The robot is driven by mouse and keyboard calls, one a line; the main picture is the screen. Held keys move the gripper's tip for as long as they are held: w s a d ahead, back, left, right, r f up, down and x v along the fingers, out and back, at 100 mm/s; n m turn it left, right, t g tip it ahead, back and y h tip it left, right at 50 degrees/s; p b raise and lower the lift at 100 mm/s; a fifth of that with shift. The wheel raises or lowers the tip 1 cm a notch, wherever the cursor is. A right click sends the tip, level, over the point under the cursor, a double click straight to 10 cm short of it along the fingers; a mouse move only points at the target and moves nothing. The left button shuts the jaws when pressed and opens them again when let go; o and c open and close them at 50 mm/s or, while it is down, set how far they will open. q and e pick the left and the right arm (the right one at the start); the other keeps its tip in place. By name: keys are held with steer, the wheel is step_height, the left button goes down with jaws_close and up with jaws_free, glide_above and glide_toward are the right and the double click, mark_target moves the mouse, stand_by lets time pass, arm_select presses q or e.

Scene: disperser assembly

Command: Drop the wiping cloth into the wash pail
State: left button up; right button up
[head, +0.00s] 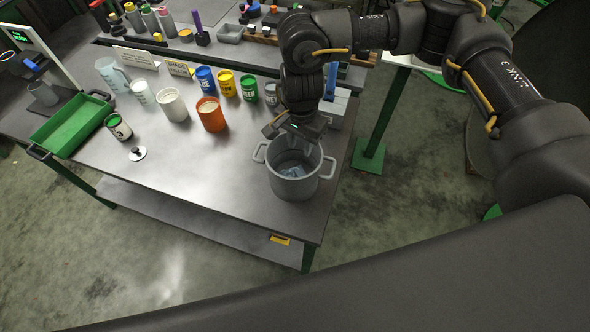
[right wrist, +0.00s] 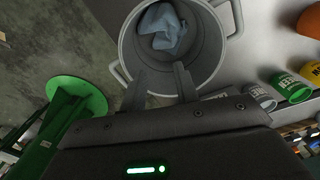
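The wash pail (head: 294,178) is a grey two-handled pot near the right front corner of the table. The wiping cloth (head: 292,171) is a crumpled light-blue piece lying inside the pail. In the right wrist view the cloth (right wrist: 163,29) rests in the pail, apart from my fingers, and the pail's rim (right wrist: 226,60) surrounds it. In the head view my right gripper (head: 290,130) hangs above the pail's far rim. My left gripper is not in view.
An orange pot (head: 211,115), a white pot (head: 172,105) and several colored cans (head: 227,84) stand left of and behind the pail. A green tray (head: 70,126) is at the table's left. The table's front middle (head: 205,180) is clear.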

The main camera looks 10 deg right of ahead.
steer(key=o, duration=1.2)
step_height(320, 180, up, 6)
steer(key=p, duration=0.3)
steer(key=shift+f, duration=0.25)
steer(key=shift+r, duration=0.1)
steer(key=shift+r+b, duration=1.75)
steer(key=shift+r, duration=3.6)
